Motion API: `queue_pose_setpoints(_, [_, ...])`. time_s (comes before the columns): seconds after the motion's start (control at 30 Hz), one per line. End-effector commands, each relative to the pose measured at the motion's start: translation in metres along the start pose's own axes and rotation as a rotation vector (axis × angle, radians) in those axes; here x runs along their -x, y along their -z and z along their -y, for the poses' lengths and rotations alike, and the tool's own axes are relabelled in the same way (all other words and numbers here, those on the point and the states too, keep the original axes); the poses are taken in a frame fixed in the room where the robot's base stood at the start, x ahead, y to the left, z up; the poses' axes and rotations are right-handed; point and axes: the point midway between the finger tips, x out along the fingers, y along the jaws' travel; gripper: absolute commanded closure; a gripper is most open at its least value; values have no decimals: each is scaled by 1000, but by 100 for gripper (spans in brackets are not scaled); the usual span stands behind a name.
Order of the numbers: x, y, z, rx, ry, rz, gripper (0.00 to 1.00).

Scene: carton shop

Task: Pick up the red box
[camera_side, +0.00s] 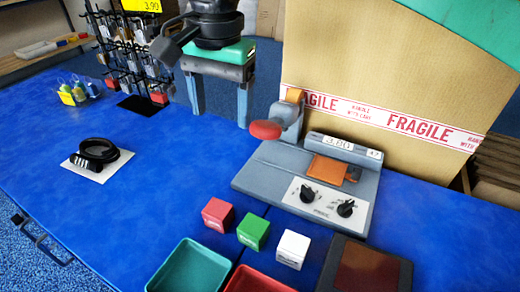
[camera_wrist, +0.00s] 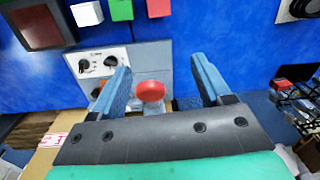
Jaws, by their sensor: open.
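The red box (camera_side: 218,214) is a small cube on the blue table, at the left end of a row with a green box (camera_side: 252,231) and a white box (camera_side: 292,248). In the wrist view the red box (camera_wrist: 158,8) shows at the top edge, partly cut off. My gripper (camera_side: 218,118) is open and empty, its two blue-grey fingers pointing down above the table, behind and apart from the red box. In the wrist view my gripper (camera_wrist: 162,78) has its fingers spread wide, with the red box beyond the tips.
A grey machine (camera_side: 305,185) with a red knob (camera_side: 265,130) and dials stands right of my gripper, before a large carton (camera_side: 360,75). Teal (camera_side: 187,268) and red (camera_side: 258,281) trays lie in front. A black coil (camera_side: 100,150) and a rack (camera_side: 130,55) are left.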

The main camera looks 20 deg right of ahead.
Motion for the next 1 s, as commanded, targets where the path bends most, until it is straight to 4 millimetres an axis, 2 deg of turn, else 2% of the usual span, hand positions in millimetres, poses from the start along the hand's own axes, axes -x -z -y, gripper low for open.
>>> queue_pose_setpoints(0.2, [-21,-30,14,-66,-56,10,29])
queue_pose_setpoints(0.43, [-49,-29,12,-71,-56,10,29])
queue_pose_setpoints(0.57, [-74,-29,10,-71,-56,10,29])
queue_pose_setpoints(0.8, [-128,-30,7,-70,-55,10,29])
queue_pose_setpoints(1.0, [-153,-30,6,-70,-55,10,29])
